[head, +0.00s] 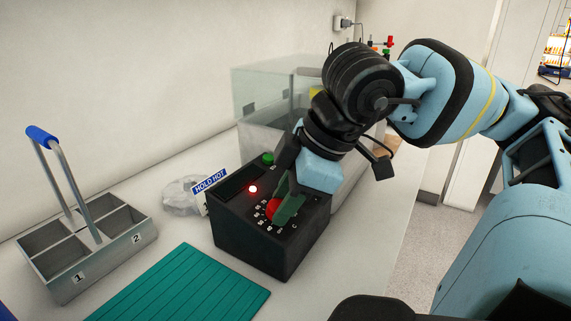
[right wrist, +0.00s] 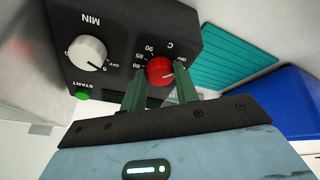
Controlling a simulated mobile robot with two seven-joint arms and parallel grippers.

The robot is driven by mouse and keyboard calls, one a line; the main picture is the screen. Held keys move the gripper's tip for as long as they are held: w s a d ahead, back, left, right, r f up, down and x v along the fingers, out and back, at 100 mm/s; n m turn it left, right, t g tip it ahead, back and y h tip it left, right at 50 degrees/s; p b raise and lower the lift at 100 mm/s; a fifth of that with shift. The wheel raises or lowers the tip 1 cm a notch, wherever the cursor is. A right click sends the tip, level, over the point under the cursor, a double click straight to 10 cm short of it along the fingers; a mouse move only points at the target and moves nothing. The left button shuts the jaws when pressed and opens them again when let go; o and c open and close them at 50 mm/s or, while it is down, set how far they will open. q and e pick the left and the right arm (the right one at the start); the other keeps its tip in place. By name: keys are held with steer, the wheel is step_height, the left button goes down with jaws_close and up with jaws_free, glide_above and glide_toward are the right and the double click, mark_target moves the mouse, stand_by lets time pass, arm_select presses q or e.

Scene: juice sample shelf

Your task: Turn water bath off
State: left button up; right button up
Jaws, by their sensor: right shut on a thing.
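The water bath's black control box (head: 247,238) stands on the white bench, with the clear-walled bath (head: 262,92) behind it. On its panel a red indicator light (head: 253,189) glows, and a green start button (head: 268,158) sits at the back. My right gripper (head: 280,205) is shut on the red temperature knob (head: 272,208). In the right wrist view the green fingers (right wrist: 158,88) straddle the red knob (right wrist: 160,71), whose dial shows OFF and temperature numbers. A white timer knob (right wrist: 87,53) is beside it, not touched. My left gripper is out of view.
A grey compartment tray (head: 75,262) with a blue-handled grip stands at the left. A teal ribbed mat (head: 185,288) lies in front of the box. A HOLD HOT sign (head: 209,181) and a clear plastic-looking item (head: 181,197) are at the box's left.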

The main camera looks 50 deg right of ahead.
stand_by(0.4)
steer(key=o, duration=1)
steer(key=shift+c, duration=0.2)
steer(key=shift+r, duration=0.1)
steer(key=p+v, duration=0.1)
steer(key=v, duration=0.6)
steer(key=shift+s+r, duration=0.2)
steer(key=shift+r, duration=0.05)
steer(key=shift+d, duration=0.1)
